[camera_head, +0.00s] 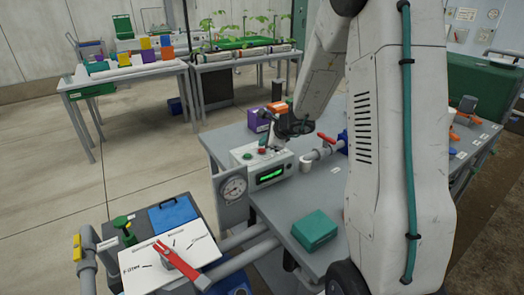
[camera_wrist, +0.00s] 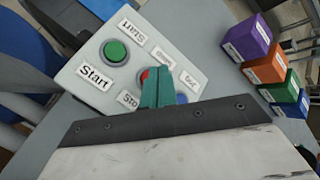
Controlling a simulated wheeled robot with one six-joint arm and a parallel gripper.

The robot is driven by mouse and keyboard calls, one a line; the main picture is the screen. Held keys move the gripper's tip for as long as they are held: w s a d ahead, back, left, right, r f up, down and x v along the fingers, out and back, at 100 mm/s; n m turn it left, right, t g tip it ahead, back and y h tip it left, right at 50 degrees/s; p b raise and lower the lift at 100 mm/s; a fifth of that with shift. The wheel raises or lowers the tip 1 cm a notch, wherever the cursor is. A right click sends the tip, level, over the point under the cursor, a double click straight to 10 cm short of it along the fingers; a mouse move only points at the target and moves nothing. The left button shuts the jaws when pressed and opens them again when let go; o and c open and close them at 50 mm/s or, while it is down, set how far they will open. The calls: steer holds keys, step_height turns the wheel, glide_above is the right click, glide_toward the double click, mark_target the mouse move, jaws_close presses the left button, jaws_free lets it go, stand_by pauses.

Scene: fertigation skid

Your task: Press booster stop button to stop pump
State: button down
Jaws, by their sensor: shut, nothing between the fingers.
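The control box (camera_head: 279,178) stands on the grey bench, with a lit green display on its front. In the wrist view its light top panel (camera_wrist: 88,95) carries a green button (camera_wrist: 115,51) labelled Start. A red button (camera_wrist: 144,75), beside a partly covered label reading "Sto", shows only at its edge. A blue button (camera_wrist: 182,98) lies to its right. My gripper (camera_wrist: 157,74) has its teal fingers together, empty, over the red button and hiding most of it. I cannot tell whether the fingertips touch it. In the head view my arm reaches down to the box top.
A pressure gauge (camera_head: 233,188) sits left of the box. A red-handled valve (camera_head: 326,138) and pipe are on its right. Purple (camera_wrist: 246,37), orange (camera_wrist: 265,64), green (camera_wrist: 279,86) and blue bins stand beyond it. A teal case (camera_head: 314,230) lies on the bench in front.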

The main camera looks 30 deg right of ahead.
mark_target(264, 151)
steer(key=shift+r, duration=2.5)
